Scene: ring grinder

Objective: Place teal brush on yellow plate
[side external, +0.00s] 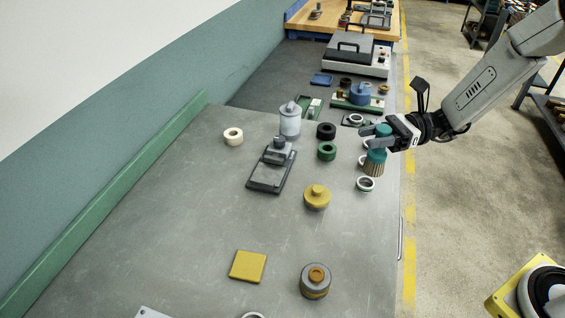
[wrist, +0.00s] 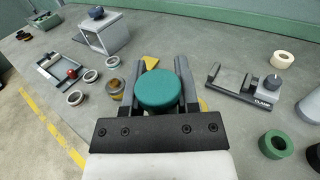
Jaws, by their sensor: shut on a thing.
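The teal brush (side external: 375,160) has a round teal top and tan bristles pointing down. My gripper (side external: 374,137) is shut on its teal upper part at the right edge of the grey table. In the wrist view the round teal top of the brush (wrist: 158,90) sits between the two dark fingers of my gripper (wrist: 157,85). I cannot tell whether the bristles touch the table. The yellow plate (side external: 248,266) is a flat square lying bare near the front of the table, well apart from the brush. In the wrist view a yellow piece (wrist: 151,62) shows partly behind the brush.
White rings (side external: 366,184) lie close to the brush. A yellow knobbed piece (side external: 317,196), a green ring (side external: 327,151), a grey clamp fixture (side external: 271,170) and a grey cylinder with an orange top (side external: 316,281) stand around the middle and front. The table around the yellow plate is clear.

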